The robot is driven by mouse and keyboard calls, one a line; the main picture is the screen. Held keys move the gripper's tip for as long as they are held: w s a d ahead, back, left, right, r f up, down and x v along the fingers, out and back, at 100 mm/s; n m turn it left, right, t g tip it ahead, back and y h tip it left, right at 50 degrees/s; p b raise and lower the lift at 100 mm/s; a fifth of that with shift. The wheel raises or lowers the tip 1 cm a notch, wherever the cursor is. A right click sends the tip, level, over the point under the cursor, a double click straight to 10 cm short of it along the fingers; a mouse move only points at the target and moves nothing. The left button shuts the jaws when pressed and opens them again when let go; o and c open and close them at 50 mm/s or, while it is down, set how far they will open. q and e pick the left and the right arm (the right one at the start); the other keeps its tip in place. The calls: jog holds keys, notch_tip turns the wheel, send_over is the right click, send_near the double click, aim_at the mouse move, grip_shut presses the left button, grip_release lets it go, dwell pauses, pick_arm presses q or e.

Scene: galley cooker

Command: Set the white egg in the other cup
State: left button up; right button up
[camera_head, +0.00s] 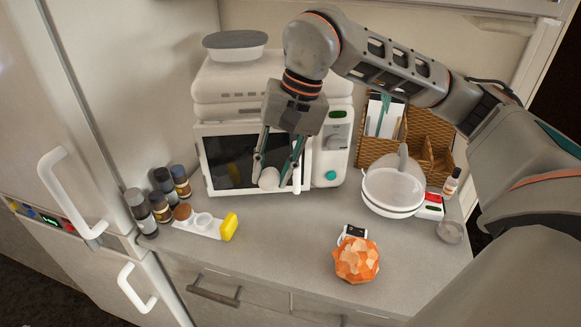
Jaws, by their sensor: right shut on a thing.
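The white egg (268,178) is between the fingers of my right gripper (274,174), which is shut on it. My right gripper points down and holds the egg in front of the microwave door, up and to the right of a white egg holder (208,233). The holder's left cup has a brown egg-like thing (182,211) in it. The cup beside it (203,220) looks empty. A yellow object (229,227) is at the holder's right end. My left gripper is not in view.
Several dark-capped jars (161,207) stand left of the holder. The white microwave (225,160) is behind. A white lidded bowl (392,193), wicker basket (430,160) and orange faceted object (356,260) are to the right. The counter (275,235) is clear in the middle.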

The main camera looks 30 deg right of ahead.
pick_arm(q)
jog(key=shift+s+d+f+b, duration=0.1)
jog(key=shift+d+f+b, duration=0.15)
jog(key=shift+b, duration=0.05)
pick_arm(e)
jog(key=w+a+f, duration=0.5)
jog(key=w+a, duration=0.1)
jog(key=w, duration=0.1)
jog(key=w+a+f, duration=0.5)
jog(key=w, duration=0.3)
jog(key=shift+w+a+f, duration=0.25)
jog(key=shift+a+f, duration=0.1)
jog(key=shift+a, duration=0.05)
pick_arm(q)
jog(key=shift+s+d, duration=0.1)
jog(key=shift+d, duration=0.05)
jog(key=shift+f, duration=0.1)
pick_arm(e)
jog(key=shift+f, duration=0.15)
pick_arm(q)
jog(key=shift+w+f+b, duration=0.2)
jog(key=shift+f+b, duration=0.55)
jog(key=shift+b, duration=0.2)
pick_arm(e)
jog(key=shift+f, duration=1.9)
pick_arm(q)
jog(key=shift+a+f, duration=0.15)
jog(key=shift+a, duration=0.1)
pick_arm(e)
jog(key=shift+f, duration=0.15)
